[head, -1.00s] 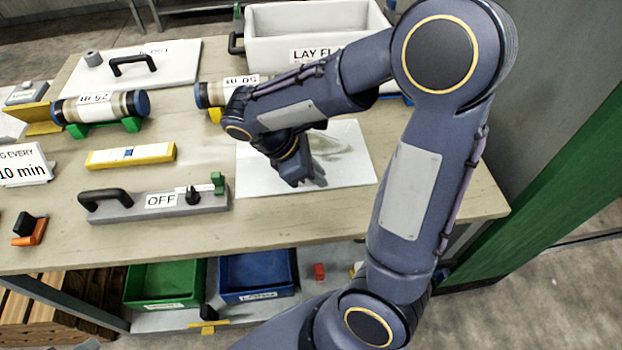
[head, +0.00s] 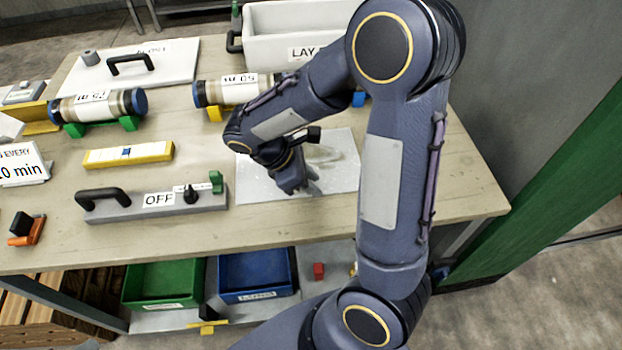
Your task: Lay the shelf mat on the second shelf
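A pale grey-white rectangular sheet (head: 338,178), which looks like the shelf mat, lies on the right part of the wooden bench top. My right gripper (head: 293,186) points down over the left-middle of this sheet. Its fingertips are small and dark, so I cannot tell whether they are open or shut, or whether they touch the sheet. A lower shelf (head: 318,301) shows under the bench with bins on it. I cannot tell whether it is the second shelf. My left gripper is not in view.
A green bin (head: 163,283) and a blue bin (head: 255,274) stand on the lower shelf, with a red block (head: 318,271) beside them. A grey "OFF" bar (head: 160,200), a yellow level (head: 128,155) and a labelled tube (head: 238,90) lie left of the sheet. A white bin (head: 290,22) stands behind.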

